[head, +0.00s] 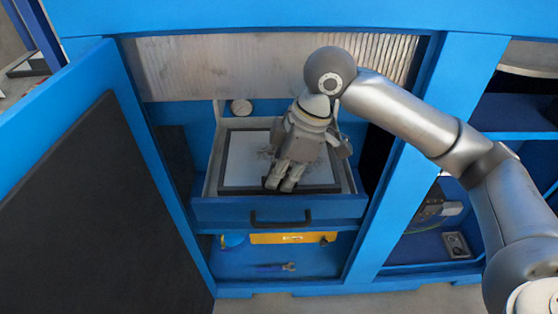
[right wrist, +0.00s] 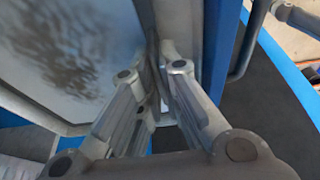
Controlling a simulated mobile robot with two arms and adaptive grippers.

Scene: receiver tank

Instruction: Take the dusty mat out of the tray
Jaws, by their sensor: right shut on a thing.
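The dusty mat (head: 245,157) is a pale grey panel with a dark border and a dark smudged patch. It lies within the tray (head: 208,176), a pulled-out blue drawer with pale inner walls. In the right wrist view the mat (right wrist: 60,45) fills the upper left, with dark dust marks. My right gripper (head: 281,184) reaches down over the mat's front part. In the right wrist view its fingers (right wrist: 165,75) are closed at the mat's edge, beside the drawer front. The gripper covers part of the mat, and its exact grip is partly hidden. My left gripper is not in view.
The open cabinet door (head: 80,215) stands at the left. The drawer front has a dark handle (head: 282,222).

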